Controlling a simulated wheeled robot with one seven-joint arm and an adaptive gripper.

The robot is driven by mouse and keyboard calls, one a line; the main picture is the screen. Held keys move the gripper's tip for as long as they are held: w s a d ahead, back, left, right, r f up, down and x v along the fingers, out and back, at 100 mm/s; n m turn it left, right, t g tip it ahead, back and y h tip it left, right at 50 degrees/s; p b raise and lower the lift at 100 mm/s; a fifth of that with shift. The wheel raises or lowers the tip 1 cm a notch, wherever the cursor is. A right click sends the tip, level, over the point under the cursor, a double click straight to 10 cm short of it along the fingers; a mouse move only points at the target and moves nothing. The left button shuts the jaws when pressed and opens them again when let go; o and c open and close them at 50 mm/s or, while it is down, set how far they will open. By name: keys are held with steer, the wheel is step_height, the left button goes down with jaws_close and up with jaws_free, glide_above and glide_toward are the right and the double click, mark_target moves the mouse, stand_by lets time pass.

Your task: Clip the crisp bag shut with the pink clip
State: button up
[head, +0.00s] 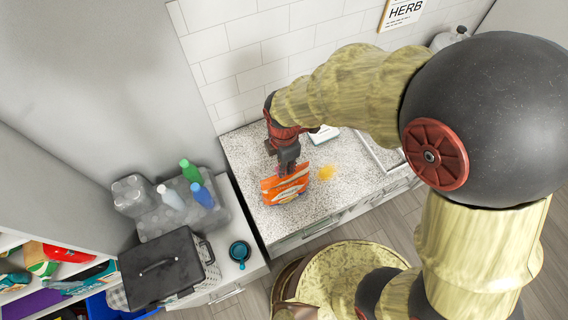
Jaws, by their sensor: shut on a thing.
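The orange crisp bag (284,189) rests on the speckled counter near its front left part. My gripper (286,172) points down at the bag's upper edge and is shut. A small pinkish patch, which looks like the pink clip (279,171), shows at the fingers. The fingers and the dark gripper body hide most of it. I cannot tell from this view whether the clip is around the bag's edge or only beside it.
The speckled counter (243,158) has a yellow patch (326,173), a white-and-green item (323,134) and a sink (380,150). The tiled wall is behind.

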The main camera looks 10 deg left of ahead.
steer(key=shift+f+b, duration=1)
steer(key=shift+f, duration=0.6)
steer(key=o, duration=0.8)
steer(key=shift+o, duration=0.3)
step_height(320, 180, up, 12)
